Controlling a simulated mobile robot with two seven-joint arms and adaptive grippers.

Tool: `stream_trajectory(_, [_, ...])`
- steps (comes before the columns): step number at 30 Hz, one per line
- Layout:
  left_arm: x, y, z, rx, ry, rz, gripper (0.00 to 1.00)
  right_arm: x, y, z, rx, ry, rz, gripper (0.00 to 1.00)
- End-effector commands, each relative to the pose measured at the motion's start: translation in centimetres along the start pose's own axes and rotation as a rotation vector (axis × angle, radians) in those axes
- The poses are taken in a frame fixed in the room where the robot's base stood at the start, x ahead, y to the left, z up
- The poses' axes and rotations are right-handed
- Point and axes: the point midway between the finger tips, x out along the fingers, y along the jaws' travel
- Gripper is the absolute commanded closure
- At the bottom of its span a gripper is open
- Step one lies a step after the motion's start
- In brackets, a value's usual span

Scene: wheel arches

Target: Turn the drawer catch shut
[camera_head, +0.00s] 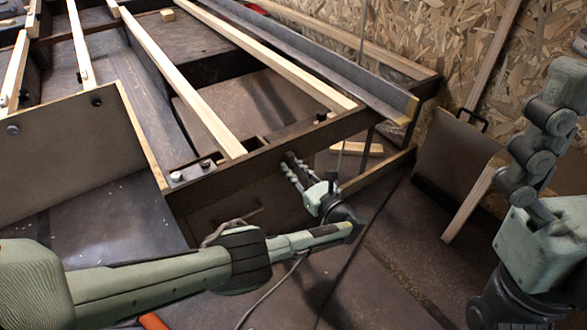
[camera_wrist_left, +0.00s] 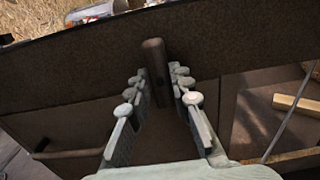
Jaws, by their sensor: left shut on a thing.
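The drawer catch (camera_wrist_left: 154,62) is a dark upright bar on the brown frame edge; in the head view (camera_head: 289,157) it is small and mostly hidden by my fingers. My left gripper (camera_head: 292,168) reaches it from the front right. In the left wrist view my left gripper (camera_wrist_left: 160,82) has a finger on either side of the catch and is shut on it. The drawer front (camera_head: 220,207) lies below the frame edge, with a dark bar handle (camera_wrist_left: 75,153) at lower left. My right gripper (camera_head: 562,90) points upward at the far right, away from the catch; its opening is unclear.
Pale wooden slats (camera_head: 185,85) and a grey metal rail (camera_head: 330,68) lie across the frame. A brown panel (camera_head: 75,150) stands at left. A dark board (camera_head: 452,150) leans against the chipboard wall (camera_head: 410,40). A wood block (camera_head: 357,148) lies behind the frame corner.

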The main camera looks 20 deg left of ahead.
Motion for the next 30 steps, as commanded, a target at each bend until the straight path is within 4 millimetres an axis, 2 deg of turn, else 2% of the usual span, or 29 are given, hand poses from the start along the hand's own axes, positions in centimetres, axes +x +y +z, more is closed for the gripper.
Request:
stream_trajectory(8, [-0.1,0.0,-0.1,-0.002,0.003,0.001,1.00,0.0,0.1,0.0,0.000,-0.002,0.007,0.00])
stream_trajectory(9, [-0.1,0.0,-0.1,-0.002,0.003,0.001,0.75,-0.1,0.1,0.1,0.000,-0.003,0.008,0.00])
stream_trajectory(13, [-0.1,0.0,-0.1,-0.001,0.002,0.001,0.59,-0.1,0.1,0.1,0.000,-0.003,0.011,0.00])
stream_trajectory(23, [-0.3,0.0,-0.1,-0.001,0.002,-0.001,0.59,-0.3,0.0,0.3,0.002,-0.014,0.010,0.00])
stream_trajectory(26, [-1.2,0.0,-0.1,-0.001,0.003,-0.001,0.59,-0.3,0.0,0.2,0.002,-0.011,0.009,0.00])
stream_trajectory(30, [-3.9,0.0,-0.2,-0.001,0.006,-0.002,0.59,-0.2,0.0,0.2,0.001,-0.009,0.008,0.00])
